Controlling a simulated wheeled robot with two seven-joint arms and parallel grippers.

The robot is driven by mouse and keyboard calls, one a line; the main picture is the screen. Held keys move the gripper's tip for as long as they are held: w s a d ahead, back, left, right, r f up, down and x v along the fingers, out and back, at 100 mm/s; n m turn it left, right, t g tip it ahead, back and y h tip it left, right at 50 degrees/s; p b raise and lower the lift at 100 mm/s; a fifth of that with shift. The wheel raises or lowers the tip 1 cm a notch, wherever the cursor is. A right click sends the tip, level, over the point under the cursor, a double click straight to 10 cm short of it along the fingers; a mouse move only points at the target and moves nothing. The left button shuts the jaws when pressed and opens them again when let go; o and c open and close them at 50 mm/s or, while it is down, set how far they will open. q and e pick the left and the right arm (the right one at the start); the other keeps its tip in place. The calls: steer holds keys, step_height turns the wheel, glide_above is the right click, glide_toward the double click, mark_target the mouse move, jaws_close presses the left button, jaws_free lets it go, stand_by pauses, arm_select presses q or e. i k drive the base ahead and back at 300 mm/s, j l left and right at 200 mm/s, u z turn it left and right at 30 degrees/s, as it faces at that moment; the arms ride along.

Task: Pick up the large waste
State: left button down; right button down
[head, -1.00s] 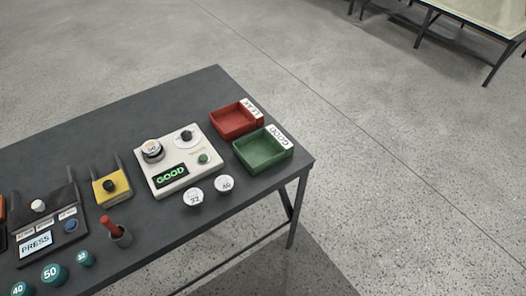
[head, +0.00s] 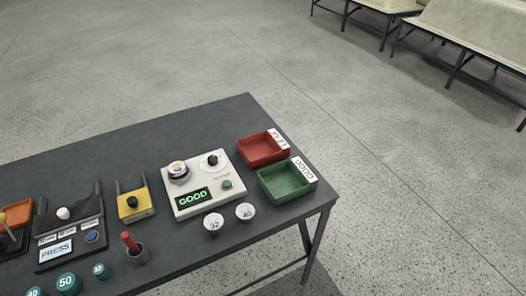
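Several round pieces that may be wastes are on a dark table (head: 120,165). A white-topped piece marked 32 (head: 213,224) and one marked 40 (head: 245,213) stand at the front. A silver, white-topped piece (head: 178,172) sits on a white tester (head: 225,203) whose display reads GOOD; its number is too small to read surely. Teal pieces marked 50 (head: 67,284), 40 (head: 36,292) and 32 (head: 100,270) are at the lower left, the one marked 50 largest. Neither gripper is in view.
A red tray (head: 246,152) and green GOOD tray (head: 268,190) look empty at the table's right end. A yellow block (head: 135,215), PRESS panel (head: 52,253) and red-handled tool (head: 130,241) stand left.

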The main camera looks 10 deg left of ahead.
mark_target(178, 169)
steer(key=i+l+u, duration=0.35)
steer(key=l+u, duration=0.15)
steer(key=i+l+u, duration=0.1)
steer(key=l+u, duration=0.15)
steer(key=l, duration=0.15)
steer(key=i+l+u, duration=0.1)
steer(key=l+u, duration=0.15)
steer(key=l, duration=0.1)
